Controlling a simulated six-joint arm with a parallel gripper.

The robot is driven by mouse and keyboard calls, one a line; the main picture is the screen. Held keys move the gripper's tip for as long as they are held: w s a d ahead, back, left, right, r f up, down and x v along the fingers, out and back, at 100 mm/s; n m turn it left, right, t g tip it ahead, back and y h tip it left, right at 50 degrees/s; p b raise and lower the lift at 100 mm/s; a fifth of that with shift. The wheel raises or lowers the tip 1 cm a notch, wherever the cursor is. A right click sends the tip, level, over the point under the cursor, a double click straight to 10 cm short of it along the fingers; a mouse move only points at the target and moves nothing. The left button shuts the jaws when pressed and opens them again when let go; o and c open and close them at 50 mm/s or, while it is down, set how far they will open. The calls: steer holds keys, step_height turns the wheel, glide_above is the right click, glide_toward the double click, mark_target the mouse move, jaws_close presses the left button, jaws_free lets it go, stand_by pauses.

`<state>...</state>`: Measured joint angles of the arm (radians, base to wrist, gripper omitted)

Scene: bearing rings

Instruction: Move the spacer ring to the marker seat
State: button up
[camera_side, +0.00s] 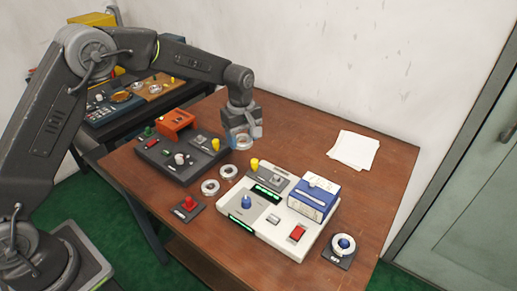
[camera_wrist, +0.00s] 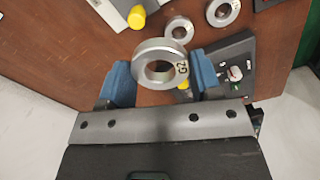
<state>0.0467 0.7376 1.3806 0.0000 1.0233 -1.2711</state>
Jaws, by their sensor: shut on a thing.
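My gripper (camera_side: 243,132) is shut on a silver metal ring, held above the table behind the white console. In the wrist view the ring (camera_wrist: 160,64) sits between the blue fingertips of my gripper (camera_wrist: 160,78), its hole facing the camera and a short dark marking on its face. Two more silver rings lie on the table: one nearer the front (camera_side: 210,187) and one just behind it (camera_side: 229,172). I cannot tell by a label which ring is the spacer ring. No seat is readably labelled as the marker seat.
A white console (camera_side: 270,225) carries a blue box (camera_side: 314,199). A dark panel (camera_side: 178,160) with knobs and an orange box (camera_side: 176,120) stands at the left. Small dark plates hold a red knob (camera_side: 188,203) and a blue-white piece (camera_side: 343,244). White paper (camera_side: 354,150) lies at the back right.

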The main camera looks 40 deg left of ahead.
steer(key=a+f+n, duration=0.1)
steer(key=a+n, duration=0.1)
steer(key=a, duration=0.5)
steer(key=w+a+n, duration=0.1)
steer(key=a+n, duration=0.1)
steer(key=a, duration=0.5)
steer(key=w+a+f+n, duration=0.1)
steer(key=a+n, duration=0.1)
steer(key=a, duration=0.5)
steer(key=shift+w+a+f, duration=0.2)
steer(key=shift+a+f, duration=0.25)
steer(key=shift+f, duration=1.85)
steer(key=shift+f, duration=0.35)
steer(key=shift+f, duration=0.65)
steer(key=shift+f, duration=0.75)
steer(key=o, duration=1.1)
